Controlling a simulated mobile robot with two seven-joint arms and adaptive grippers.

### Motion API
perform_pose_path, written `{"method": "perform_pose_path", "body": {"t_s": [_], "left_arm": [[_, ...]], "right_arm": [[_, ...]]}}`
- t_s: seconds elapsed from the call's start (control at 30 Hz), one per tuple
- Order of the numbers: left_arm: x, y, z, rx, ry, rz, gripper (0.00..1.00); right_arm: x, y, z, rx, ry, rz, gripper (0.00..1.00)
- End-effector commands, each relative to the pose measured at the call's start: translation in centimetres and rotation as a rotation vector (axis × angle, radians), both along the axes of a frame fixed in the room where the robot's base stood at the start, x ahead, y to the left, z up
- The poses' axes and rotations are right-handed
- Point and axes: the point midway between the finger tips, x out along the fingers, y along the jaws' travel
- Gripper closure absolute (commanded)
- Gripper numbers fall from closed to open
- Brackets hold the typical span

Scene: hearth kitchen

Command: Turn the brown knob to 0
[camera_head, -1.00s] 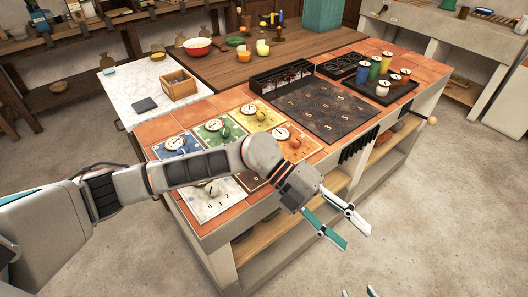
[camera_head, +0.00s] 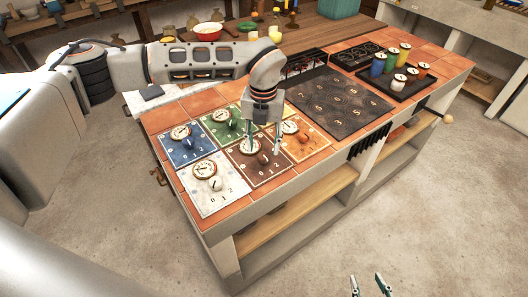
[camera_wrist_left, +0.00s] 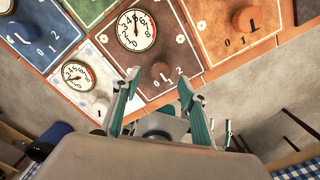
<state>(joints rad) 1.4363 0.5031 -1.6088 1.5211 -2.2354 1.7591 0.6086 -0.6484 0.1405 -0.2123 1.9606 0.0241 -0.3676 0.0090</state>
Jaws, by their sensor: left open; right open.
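The brown panel (camera_head: 275,174) lies in the front row of the tiled worktop, with a round white dial. Its brown knob (camera_head: 263,159) also shows in the left wrist view (camera_wrist_left: 160,70), where 1 and 2 are readable beside it; I cannot tell its exact setting. My left gripper (camera_head: 264,149) is open and points down over the brown panel. In the left wrist view its fingers (camera_wrist_left: 160,92) are spread, just below the knob in the picture, apart from it. My right gripper (camera_head: 369,285) is open and empty, low at the bottom edge, away from the worktop.
Close around are the white panel (camera_head: 227,190), blue panel (camera_head: 184,153), green panel (camera_head: 224,133) and orange panel (camera_head: 310,147), each with a knob. A dark hob plate (camera_head: 338,108) and colored jars (camera_head: 390,62) lie to the right. The floor in front is clear.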

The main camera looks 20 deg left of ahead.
Motion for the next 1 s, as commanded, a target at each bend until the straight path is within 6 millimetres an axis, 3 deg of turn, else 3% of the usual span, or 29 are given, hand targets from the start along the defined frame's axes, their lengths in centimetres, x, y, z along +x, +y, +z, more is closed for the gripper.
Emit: {"method": "perform_pose_path", "body": {"t_s": [0.1,0.3,0.63,0.77,0.8,1.0], "left_arm": [[-0.1,-0.1,-1.9,0.0,0.004,-0.001,0.58],[-0.1,-0.1,-3.7,-0.002,0.002,-0.002,0.58],[0.0,-0.1,-4.0,-0.002,0.0,-0.002,0.58],[0.0,-0.1,-4.0,-0.002,0.0,-0.002,0.91],[0.0,-0.1,-4.0,-0.002,0.001,-0.002,0.96],[0.0,-0.1,-4.0,-0.002,0.001,-0.007,0.96]], "right_arm": [[-0.1,0.0,0.0,-0.001,0.002,0.0,0.58],[-0.1,0.0,0.0,0.0,0.002,0.001,0.58],[0.0,0.0,0.2,0.0,-0.001,0.0,0.58],[0.1,0.1,0.3,0.002,-0.004,0.0,0.58],[0.1,0.1,0.4,0.002,-0.005,0.0,0.58],[0.1,0.1,0.4,0.002,-0.005,-0.001,0.58]]}}
